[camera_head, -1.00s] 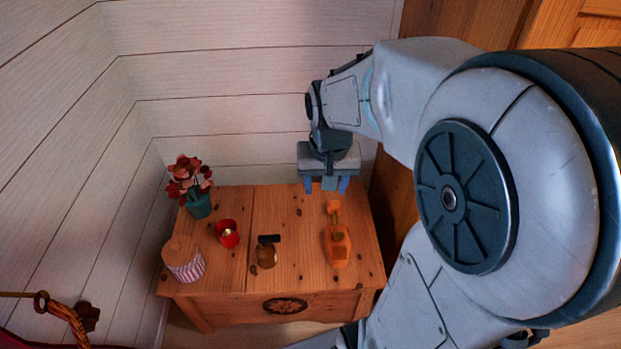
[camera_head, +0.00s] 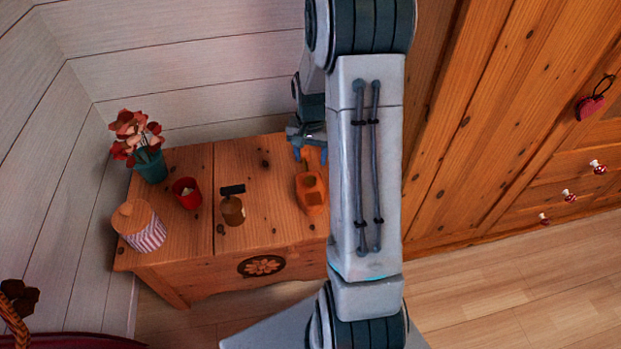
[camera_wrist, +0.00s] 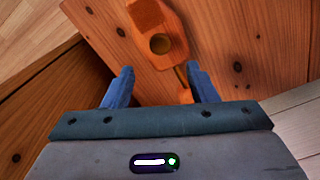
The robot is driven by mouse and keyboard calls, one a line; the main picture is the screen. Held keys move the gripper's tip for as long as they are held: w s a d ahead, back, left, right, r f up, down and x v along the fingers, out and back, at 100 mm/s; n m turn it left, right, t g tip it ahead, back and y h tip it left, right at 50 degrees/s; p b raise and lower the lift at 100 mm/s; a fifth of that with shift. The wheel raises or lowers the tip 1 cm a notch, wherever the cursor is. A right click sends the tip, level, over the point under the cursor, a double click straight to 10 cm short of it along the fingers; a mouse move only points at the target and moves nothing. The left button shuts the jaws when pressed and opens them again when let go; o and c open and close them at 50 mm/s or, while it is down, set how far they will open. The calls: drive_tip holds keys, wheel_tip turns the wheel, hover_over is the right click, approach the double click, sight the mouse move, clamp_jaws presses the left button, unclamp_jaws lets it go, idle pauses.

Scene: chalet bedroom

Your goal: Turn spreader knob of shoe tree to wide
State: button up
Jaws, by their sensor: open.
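The orange wooden shoe tree (camera_head: 311,189) lies on the right part of the wooden chest's top. Its far end, where the knob was visible earlier, is hidden behind my gripper in the head view. My gripper (camera_head: 310,153) is at that far end, partly behind my arm. In the wrist view the shoe tree (camera_wrist: 163,40) shows at top centre with a dark round hollow, and a thin rod runs from it toward my gripper. My gripper (camera_wrist: 158,88) is open, its two blue fingers apart near the rod.
A wooden wardrobe (camera_head: 490,130) stands to the right; a plank wall is behind.

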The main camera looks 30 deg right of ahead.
sight(310, 179)
wheel_tip(310, 179, down, 9)
drive_tip(key=shift+b, duration=0.9)
drive_tip(key=c, duration=1)
